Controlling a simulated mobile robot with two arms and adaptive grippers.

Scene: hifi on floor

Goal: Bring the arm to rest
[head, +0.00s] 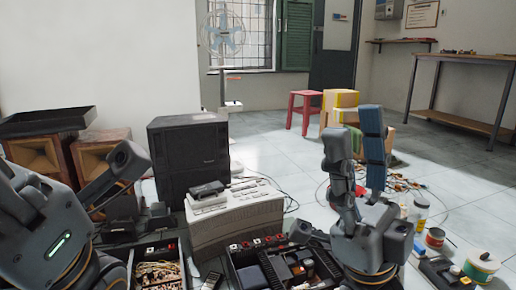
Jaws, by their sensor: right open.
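My right gripper (355,150) stands upright right of the middle in the head view. Its two fingers point up with a gap between them, and nothing shows between them. It is open and empty, in front of the red stool and the yellow box. My left arm (55,235) fills the lower left corner, with a lit green strip on it. A dark part of it (118,170) reaches up and right, in front of the wooden speakers. I cannot tell the state of the left gripper's jaws.
A black speaker (190,155) and a beige hi-fi unit (235,220) stand on the floor in the middle. Opened electronics (285,262) lie in front. Cans and jars (480,265) stand at the lower right. A red stool (303,110) stands farther back, with clear floor to its left.

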